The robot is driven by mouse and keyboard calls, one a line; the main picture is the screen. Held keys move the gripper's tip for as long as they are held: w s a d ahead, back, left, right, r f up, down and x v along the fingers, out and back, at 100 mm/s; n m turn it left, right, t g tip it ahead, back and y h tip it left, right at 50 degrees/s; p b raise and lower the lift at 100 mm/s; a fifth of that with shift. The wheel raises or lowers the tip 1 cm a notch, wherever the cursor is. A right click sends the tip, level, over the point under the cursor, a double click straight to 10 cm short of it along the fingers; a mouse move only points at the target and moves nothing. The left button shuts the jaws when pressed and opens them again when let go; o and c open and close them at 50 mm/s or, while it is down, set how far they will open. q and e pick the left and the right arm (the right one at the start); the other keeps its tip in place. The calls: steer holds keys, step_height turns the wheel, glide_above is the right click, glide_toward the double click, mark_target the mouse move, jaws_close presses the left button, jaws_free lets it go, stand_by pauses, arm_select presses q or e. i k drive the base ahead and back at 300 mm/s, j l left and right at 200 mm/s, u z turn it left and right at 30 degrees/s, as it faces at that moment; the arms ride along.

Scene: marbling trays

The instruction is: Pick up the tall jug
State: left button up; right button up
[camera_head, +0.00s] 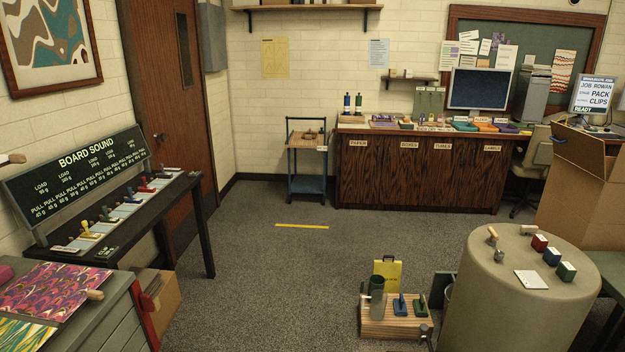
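A small wooden stand (395,329) is on the floor at the lower middle. On its left side are a dark green upright vessel (386,273) and a paler grey cylinder (377,303) in front of it, overlapping in the picture. One of these may be the tall jug; I cannot tell which. A blue block-like item (400,305) and a green one (420,306) sit to their right on the stand. Neither of my grippers is in view.
A yellow bag-like item (388,272) stands behind the vessels. A round grey drum table (520,300) with small blocks stands to the right. A cardboard box (580,190) is behind it. A long bench (130,215) is at left. The middle floor is clear, with a yellow strip (302,226).

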mark_target(378, 298)
steer(key=i+z, duration=0.1)
steer(key=i, duration=0.45)
steer(key=i+j+z, duration=0.15)
steer(key=i, duration=0.4)
steer(key=i+j+z, duration=0.1)
steer(key=i, duration=0.45)
